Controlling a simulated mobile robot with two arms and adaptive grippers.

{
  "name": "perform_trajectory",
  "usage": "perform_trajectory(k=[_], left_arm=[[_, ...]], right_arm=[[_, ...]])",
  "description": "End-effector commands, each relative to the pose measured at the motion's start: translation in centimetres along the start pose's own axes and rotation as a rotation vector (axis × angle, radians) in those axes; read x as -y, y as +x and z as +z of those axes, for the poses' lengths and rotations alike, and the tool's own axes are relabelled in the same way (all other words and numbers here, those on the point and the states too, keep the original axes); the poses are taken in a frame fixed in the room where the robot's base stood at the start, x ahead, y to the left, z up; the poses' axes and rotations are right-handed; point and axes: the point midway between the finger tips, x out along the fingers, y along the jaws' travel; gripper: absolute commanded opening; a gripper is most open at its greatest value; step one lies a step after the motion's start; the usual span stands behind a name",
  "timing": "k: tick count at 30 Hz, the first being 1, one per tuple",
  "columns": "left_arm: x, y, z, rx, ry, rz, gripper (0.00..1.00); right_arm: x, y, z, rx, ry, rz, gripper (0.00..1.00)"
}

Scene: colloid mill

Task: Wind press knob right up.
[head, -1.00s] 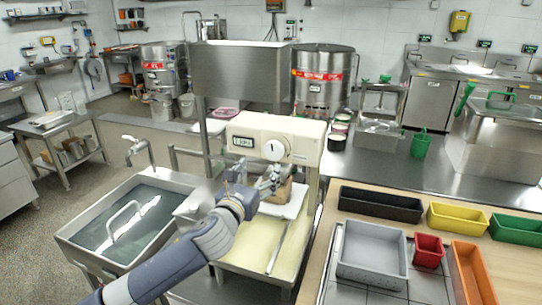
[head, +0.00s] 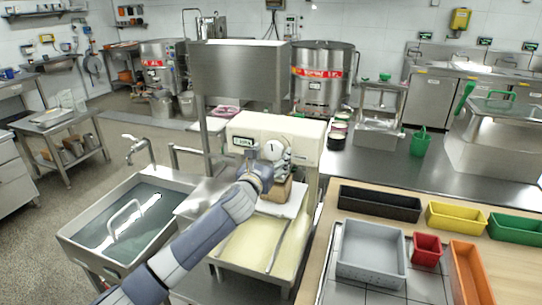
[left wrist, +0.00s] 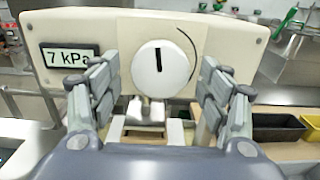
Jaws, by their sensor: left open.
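The press knob (left wrist: 162,68) is a round white dial with a short black mark pointing straight up in the left wrist view. It sits on the front of the cream press housing (head: 305,140). A small display (left wrist: 70,56) left of it reads 7 kPa. A thin black arc curves around the knob's upper right. My left gripper (left wrist: 160,84) is open, its fingers on either side of the knob. I cannot tell whether they touch it. In the head view, the left gripper (head: 272,160) is in front of the housing and partly covers the knob. My right gripper is not in view.
Below the press are a brown block (head: 281,190) and a pale tray (head: 252,246). A sink with water (head: 118,222) is at left. Colored bins, including a grey one (head: 371,270), stand on the right table. A steel hopper (head: 240,72) rises behind the press.

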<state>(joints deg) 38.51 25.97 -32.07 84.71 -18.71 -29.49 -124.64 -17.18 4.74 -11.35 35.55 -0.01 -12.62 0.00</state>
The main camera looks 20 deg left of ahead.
Motion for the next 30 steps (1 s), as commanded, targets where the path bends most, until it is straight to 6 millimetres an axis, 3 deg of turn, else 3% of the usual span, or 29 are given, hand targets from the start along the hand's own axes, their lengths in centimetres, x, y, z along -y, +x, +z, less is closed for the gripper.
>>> perform_trajectory(k=[5,11,23,30], left_arm=[[-0.01,0.00,0.02,0.000,0.000,0.000,0.71],[-0.01,-0.01,0.01,0.000,0.000,0.000,0.28],[0.00,-0.02,0.04,0.000,-0.039,0.000,0.26],[0.03,-0.03,0.09,-0.001,-0.177,0.001,0.26]], right_arm=[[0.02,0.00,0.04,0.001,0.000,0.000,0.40],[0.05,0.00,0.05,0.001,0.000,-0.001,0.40],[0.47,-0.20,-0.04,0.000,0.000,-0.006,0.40],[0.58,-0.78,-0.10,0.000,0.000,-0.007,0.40]])
